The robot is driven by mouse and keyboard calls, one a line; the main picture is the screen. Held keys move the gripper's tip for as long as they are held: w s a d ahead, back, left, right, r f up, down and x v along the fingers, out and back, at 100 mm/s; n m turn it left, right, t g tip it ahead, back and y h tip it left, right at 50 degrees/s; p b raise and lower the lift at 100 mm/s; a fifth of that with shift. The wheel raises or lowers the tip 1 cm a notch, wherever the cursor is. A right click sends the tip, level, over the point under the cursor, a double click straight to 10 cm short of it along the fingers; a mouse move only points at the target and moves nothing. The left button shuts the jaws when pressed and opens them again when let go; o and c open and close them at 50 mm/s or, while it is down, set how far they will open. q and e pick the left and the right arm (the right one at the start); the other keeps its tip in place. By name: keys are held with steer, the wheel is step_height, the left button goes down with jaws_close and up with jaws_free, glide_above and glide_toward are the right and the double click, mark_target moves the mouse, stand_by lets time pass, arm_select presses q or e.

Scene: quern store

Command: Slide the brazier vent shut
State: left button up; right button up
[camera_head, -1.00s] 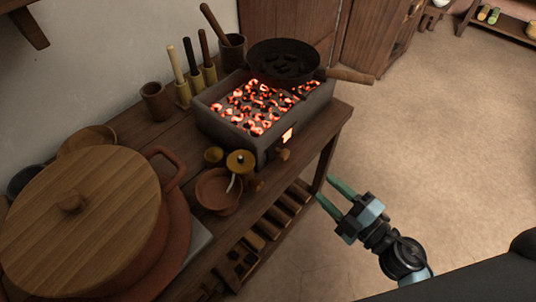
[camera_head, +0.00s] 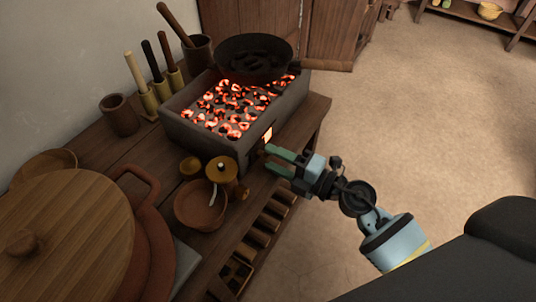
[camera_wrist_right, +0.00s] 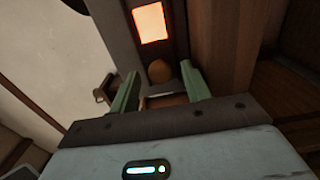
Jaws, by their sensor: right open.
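The brazier (camera_head: 210,145) is a grey box of glowing coals on the wooden bench. Its vent opening (camera_head: 267,134) glows orange on the front face, uncovered at least in part; it also shows in the right wrist view (camera_wrist_right: 150,22). A round wooden knob (camera_wrist_right: 159,71) sits just below the opening in that view. My right gripper (camera_head: 267,159) is open at the brazier's front, its green fingers pointing at the face. In the wrist view the fingers stand on either side of the knob, with gaps showing. My left gripper is not in view.
A black pan (camera_head: 252,60) sits over the back of the coals, its handle jutting right. A clay bowl (camera_head: 199,208) and small brown pots stand just in front of the brazier. A large wooden lid (camera_head: 62,240) fills the bench's near left. The floor at right is clear.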

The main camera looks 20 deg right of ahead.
mark_target(268, 135)
steer(key=shift+x, duration=1.15)
jaws_close()
steer(key=shift+w+d, duration=0.15)
steer(key=shift+d, duration=0.05)
steer(key=w+d, duration=0.2)
steer(key=d, duration=0.1)
steer(key=shift+w+d+f+p, duration=0.1)
steer(key=shift+w+d+p, duration=0.2)
steer(key=shift+w+p, duration=0.1)
steer(key=shift+w+d, duration=0.15)
steer(key=shift+d, duration=0.05)
